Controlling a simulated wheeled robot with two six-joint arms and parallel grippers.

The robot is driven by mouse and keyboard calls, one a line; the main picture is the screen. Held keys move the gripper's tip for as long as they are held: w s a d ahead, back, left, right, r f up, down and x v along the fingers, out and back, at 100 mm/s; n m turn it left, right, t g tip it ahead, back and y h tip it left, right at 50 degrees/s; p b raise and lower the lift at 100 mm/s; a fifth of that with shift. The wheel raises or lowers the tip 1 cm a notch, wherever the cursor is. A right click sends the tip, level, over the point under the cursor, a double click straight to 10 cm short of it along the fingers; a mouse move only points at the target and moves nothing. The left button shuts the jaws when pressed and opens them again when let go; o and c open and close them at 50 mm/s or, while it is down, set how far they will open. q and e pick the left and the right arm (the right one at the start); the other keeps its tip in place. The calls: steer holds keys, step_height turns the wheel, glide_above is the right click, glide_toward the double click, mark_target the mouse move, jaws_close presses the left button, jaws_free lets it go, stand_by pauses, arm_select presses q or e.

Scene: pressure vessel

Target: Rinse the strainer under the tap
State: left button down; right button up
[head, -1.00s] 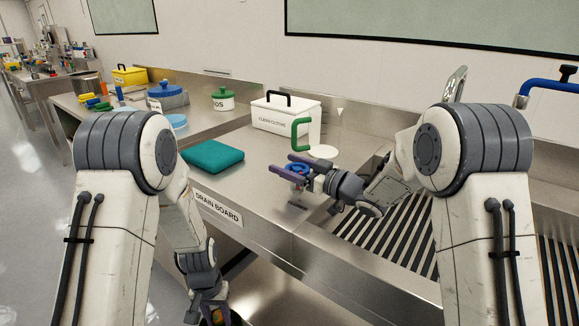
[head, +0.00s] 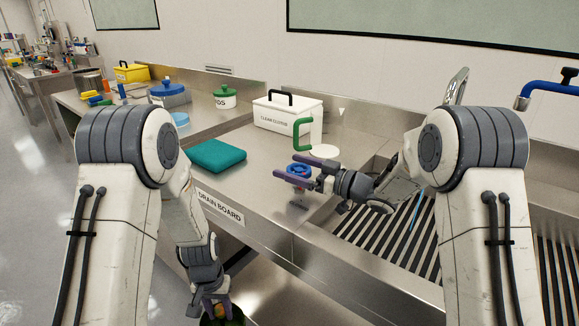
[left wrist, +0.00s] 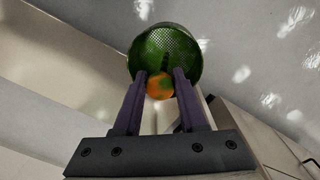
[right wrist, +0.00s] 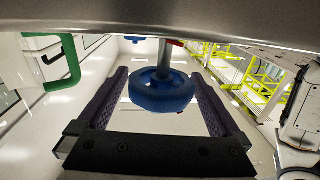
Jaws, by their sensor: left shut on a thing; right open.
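The strainer (left wrist: 168,48) is a green mesh cup with an orange part at its near end, seen in the left wrist view. My left gripper (left wrist: 160,76) is shut on it at the orange end. In the head view the left gripper (head: 217,304) hangs low in front of the bench, and little of the strainer shows. A blue handwheel (head: 298,170) stands at the sink's left end. My right gripper (head: 288,166) is open there, its fingers on either side of the wheel (right wrist: 162,92). A metal spout (head: 456,84) rises behind the right arm.
The slatted sink (head: 385,235) lies under my right arm, with a thin light-blue streak (head: 416,209) above it. A green curved handle (head: 303,131), a white cloth box (head: 286,112) and a teal cloth (head: 215,156) are nearby. A blue pipe (head: 548,88) is at right.

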steer(key=v, duration=1.1)
